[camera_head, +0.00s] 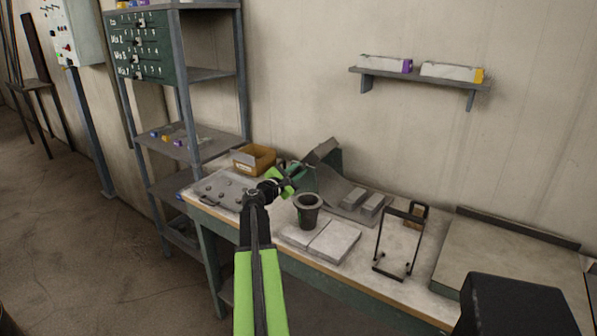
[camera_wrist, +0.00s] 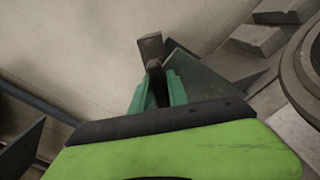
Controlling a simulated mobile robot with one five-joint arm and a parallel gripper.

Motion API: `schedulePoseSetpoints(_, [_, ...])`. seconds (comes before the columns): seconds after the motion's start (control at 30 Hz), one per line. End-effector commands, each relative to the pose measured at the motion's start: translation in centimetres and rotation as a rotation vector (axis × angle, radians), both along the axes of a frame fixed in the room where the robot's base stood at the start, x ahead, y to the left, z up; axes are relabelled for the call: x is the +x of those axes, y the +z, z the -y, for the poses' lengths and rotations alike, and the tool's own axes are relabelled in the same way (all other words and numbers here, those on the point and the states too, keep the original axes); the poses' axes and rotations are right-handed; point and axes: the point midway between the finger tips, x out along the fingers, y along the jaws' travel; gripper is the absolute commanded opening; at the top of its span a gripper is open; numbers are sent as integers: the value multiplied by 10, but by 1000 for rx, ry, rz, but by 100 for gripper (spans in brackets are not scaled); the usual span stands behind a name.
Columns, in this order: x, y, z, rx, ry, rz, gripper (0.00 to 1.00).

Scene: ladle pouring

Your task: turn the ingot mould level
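A grey, steeply tilted piece with dark green sides (camera_head: 327,160) stands at the back of the bench; it looks like the ingot mould, but I cannot be sure. Its dark green side also shows in the wrist view (camera_wrist: 205,75). My gripper (camera_head: 285,183) is just left of it, over the bench.
A dark flanged pot (camera_head: 308,212) stands close right of my gripper, near pale slabs (camera_head: 330,244). Grey blocks (camera_head: 373,203) lie behind. A wire frame (camera_head: 381,245) stands farther right. A studded plate (camera_head: 213,187) and a brown box (camera_head: 254,158) are left.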

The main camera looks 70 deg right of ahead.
Motion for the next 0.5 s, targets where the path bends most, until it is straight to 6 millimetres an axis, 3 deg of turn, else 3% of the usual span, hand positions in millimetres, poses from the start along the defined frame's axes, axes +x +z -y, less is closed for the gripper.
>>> schedulePoseSetpoints(0.03, [0, 0, 0, 0, 0, 0, 12])
schedulePoseSetpoints(0.13, [0, 0, 0, 0, 0, 0, 0])
schedulePoseSetpoints(0.5, [0, 0, 0, 0, -1, 1, 0])
